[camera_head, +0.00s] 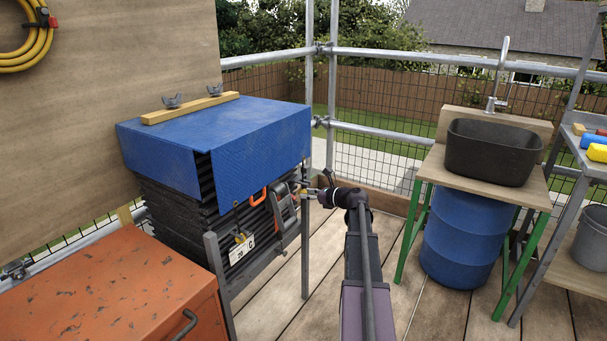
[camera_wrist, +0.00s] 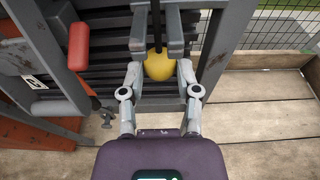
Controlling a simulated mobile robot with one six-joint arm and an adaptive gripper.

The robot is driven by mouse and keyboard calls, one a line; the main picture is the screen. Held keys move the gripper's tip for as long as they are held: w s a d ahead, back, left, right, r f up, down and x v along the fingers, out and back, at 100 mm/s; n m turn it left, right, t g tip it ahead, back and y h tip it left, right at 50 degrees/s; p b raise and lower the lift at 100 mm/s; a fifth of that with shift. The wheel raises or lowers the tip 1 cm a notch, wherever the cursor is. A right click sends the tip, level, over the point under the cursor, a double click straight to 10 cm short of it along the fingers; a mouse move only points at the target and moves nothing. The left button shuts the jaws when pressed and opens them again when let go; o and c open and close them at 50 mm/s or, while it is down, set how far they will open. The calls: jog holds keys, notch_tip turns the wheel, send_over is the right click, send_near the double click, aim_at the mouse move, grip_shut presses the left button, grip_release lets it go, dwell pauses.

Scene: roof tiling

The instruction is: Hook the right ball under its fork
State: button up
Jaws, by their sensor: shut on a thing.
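A yellow ball (camera_wrist: 158,66) hangs on a black cord (camera_wrist: 158,28) in the wrist view. I take it for the right ball. My gripper (camera_wrist: 158,45) has its two grey fingers on either side of the ball, shut on it. In the head view my gripper (camera_head: 309,190) is at the right front corner of the stack under the blue cover (camera_head: 262,150). The ball is too small there to tell clearly.
Dark tiles (camera_head: 175,205) are stacked in a grey metal frame (camera_head: 215,270). A red handle (camera_wrist: 78,47) is left of my fingers; a tag (camera_head: 242,249) hangs in front. An orange cabinet (camera_head: 120,285) stands left.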

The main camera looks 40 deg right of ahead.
dwell(0.5)
jog(key=shift+r+p, duration=0.85)
jog(key=shift+p, duration=0.05)
jog(key=o, duration=0.9)
jog(key=shift+o, duration=1.4)
jog(key=shift+s, duration=0.15)
jog(key=s+d+f+b, duration=0.1)
jog(key=s+d, duration=0.1)
jog(key=s, duration=0.4)
jog(key=shift+d, duration=0.35)
jog(key=shift+s, duration=0.1)
